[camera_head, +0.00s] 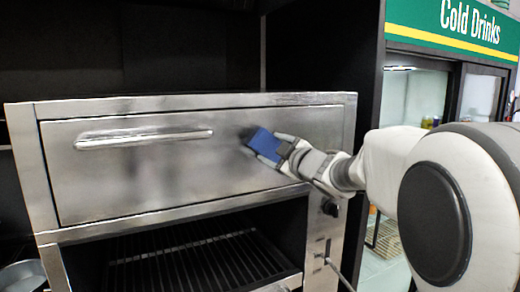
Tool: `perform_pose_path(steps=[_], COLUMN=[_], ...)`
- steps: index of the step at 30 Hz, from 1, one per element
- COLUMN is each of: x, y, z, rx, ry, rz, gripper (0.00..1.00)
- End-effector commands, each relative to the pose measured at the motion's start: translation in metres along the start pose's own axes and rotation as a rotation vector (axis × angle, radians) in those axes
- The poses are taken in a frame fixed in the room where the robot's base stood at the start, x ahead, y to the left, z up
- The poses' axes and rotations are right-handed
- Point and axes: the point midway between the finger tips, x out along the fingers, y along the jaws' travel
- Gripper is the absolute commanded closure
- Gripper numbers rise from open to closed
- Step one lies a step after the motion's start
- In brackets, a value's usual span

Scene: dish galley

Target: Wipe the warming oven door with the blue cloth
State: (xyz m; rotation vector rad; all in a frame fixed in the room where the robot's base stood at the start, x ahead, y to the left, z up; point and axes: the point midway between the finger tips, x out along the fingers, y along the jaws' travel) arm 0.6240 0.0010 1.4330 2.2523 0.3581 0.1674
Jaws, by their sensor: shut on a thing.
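The warming oven door (150,178) is a wide, shut, brushed-steel panel with a horizontal bar handle (145,138) at its upper left. My gripper (279,148) is in front of the right part of the door, coming in from the right. It is shut on the blue cloth (264,144), which looks like a small folded block. The cloth is at or very near the door surface, right of the handle; I cannot tell for sure if it touches. A dark smudge or reflection shows on the door beside the cloth. My gripper's fingers partly hide the cloth.
Below the door is an open bay with a dark rack (195,268). A black knob (330,208) and a lever (328,261) are on the right-hand panel. A round metal pan (22,276) is at lower left. A Cold Drinks cooler (450,85) stands behind at right.

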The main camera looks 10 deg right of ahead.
Motion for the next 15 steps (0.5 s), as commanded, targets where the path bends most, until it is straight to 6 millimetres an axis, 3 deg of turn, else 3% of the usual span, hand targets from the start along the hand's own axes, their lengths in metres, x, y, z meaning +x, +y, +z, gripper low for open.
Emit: perform_pose_path(steps=[7, 15], x=[0.001, 0.002], y=[0.017, 0.023], z=[0.017, 0.027], rx=[0.000, 0.000], ry=[-0.004, -0.003], rz=[0.002, 0.002], gripper=[0.87, 0.87])
